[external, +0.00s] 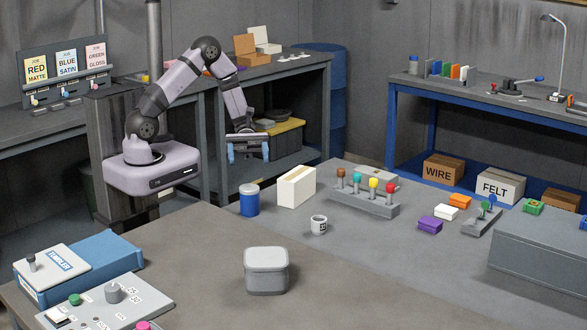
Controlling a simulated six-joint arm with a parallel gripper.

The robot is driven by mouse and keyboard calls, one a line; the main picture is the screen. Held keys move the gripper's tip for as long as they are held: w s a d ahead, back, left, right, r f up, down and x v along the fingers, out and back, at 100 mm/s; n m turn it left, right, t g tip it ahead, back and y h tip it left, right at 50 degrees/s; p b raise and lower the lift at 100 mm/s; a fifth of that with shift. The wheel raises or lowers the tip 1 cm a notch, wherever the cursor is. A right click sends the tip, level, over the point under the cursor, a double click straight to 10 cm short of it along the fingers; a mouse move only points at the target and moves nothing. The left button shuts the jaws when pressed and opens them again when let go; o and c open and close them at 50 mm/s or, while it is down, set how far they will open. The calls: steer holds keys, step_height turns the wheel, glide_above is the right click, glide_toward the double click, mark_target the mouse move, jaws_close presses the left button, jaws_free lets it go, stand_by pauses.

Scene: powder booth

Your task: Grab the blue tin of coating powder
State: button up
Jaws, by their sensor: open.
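The blue tin (249,202) with a pale lid stands upright on the grey table, left of a cream box. My gripper (248,158) hangs above and behind the tin in the picture, fingers pointing down and spread apart, with nothing between them. The gripper is apart from the tin. The tin is fully in view.
The cream box (297,186) stands close to the tin's right. A small cup (319,224), a grey lidded container (267,270) and a rack with coloured knobs (366,197) share the table. The table between the tin and the grey container is clear.

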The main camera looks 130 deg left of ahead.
glide_toward(250, 196)
steer(key=x, duration=0.3)
steer(key=shift+w+d+f, duration=0.15)
steer(key=shift+w+f, duration=0.1)
steer(key=shift+w, duration=0.15)
steer(key=shift+p+x, duration=0.7)
steer(key=shift+x, duration=0.65)
steer(key=p+x, duration=0.2)
steer(key=x, duration=0.2)
steer(key=shift+s+d+r, duration=0.15)
steer(key=shift+r, duration=0.05)
steer(key=shift+w+d+f, duration=0.1)
steer(key=shift+w+d, duration=0.05)
steer(key=shift+w, duration=0.1)
steer(key=c, duration=1.3)
